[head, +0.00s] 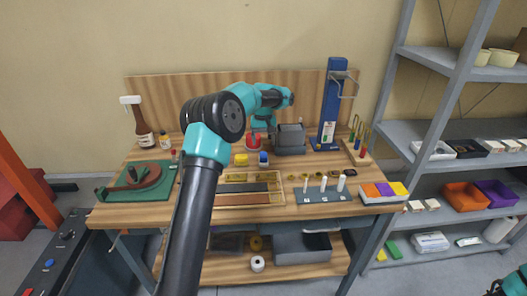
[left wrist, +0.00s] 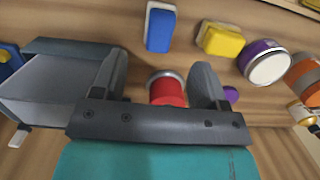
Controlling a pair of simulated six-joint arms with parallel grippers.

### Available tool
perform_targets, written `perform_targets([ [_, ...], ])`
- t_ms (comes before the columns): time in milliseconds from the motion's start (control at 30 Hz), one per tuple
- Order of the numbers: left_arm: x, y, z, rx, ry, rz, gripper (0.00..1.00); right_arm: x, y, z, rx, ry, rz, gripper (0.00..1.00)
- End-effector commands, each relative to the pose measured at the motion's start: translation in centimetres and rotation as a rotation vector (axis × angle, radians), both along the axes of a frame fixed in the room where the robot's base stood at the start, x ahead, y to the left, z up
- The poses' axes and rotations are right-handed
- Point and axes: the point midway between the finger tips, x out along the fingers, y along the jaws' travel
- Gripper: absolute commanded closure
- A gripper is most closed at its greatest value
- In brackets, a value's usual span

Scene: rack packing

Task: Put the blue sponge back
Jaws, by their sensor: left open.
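The blue sponge (head: 263,158) lies on the workbench, right of a yellow block (head: 241,159). In the left wrist view the blue sponge (left wrist: 160,28) is at the top, beyond my fingertips, apart from the yellow block (left wrist: 221,38). My left gripper (left wrist: 157,72) is open, with a red-topped round thing (left wrist: 167,90) showing between its fingers; no grip on it shows. In the head view my arm partly hides this gripper. A tray at the bench's right front holds orange (head: 370,191), purple (head: 385,189) and yellow (head: 399,188) blocks. Part of my right arm (head: 515,281) shows at bottom right.
A grey bin (head: 290,140) and a tall blue stand (head: 333,105) rise at the back of the bench. A grey rack with white pegs (head: 325,194) stands at the front. In the left wrist view a purple-banded jar (left wrist: 265,62) is near the right finger.

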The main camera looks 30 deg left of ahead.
Motion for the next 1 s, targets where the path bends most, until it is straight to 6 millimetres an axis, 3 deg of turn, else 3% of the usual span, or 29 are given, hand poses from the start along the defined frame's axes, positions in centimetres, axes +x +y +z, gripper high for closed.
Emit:
perform_targets([
  [100,0.3,0.1,1.8,0.0,-0.001,0.0,0.33,0.0,0.0,0.0,0.0,0.0,0.0,0.57],
  [300,0.4,0.1,3.3,-0.001,-0.001,-0.001,0.33,0.0,0.0,0.0,0.0,0.0,0.0,0.57],
  [833,0.4,0.2,3.4,-0.002,-0.001,-0.001,0.33,0.0,0.0,0.0,0.0,0.0,0.0,0.57],
  [1000,1.2,-0.1,4.1,-0.035,-0.064,-0.001,0.33,0.0,0.0,0.0,0.0,0.0,0.0,0.57],
])
